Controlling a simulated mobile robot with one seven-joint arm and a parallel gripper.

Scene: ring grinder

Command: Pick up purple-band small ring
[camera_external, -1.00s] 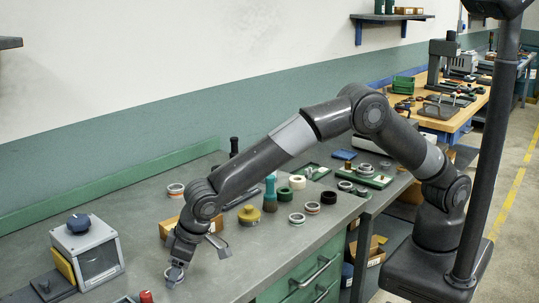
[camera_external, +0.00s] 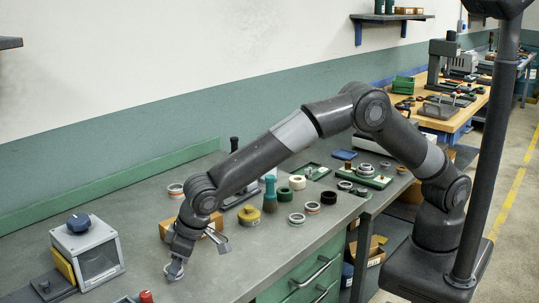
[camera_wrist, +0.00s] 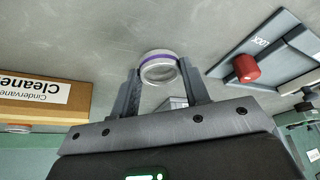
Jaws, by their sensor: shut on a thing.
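The purple-band small ring (camera_wrist: 158,70) is a silver ring with a purple stripe near its upper rim in the wrist view. My gripper (camera_wrist: 158,66) has one finger on each side of it and is shut on it. In the external view my gripper (camera_external: 174,270) is low at the front left of the grey workbench (camera_external: 215,285). There the fingers hide most of the ring. I cannot tell whether the ring touches the bench.
A grey box with a blue knob (camera_external: 88,252) stands left of my gripper. A red knob (camera_wrist: 246,68) on a grey unit is close by on the right in the wrist view. A Cleaner carton (camera_wrist: 45,98) is at the left. Several other rings stand farther right along the bench.

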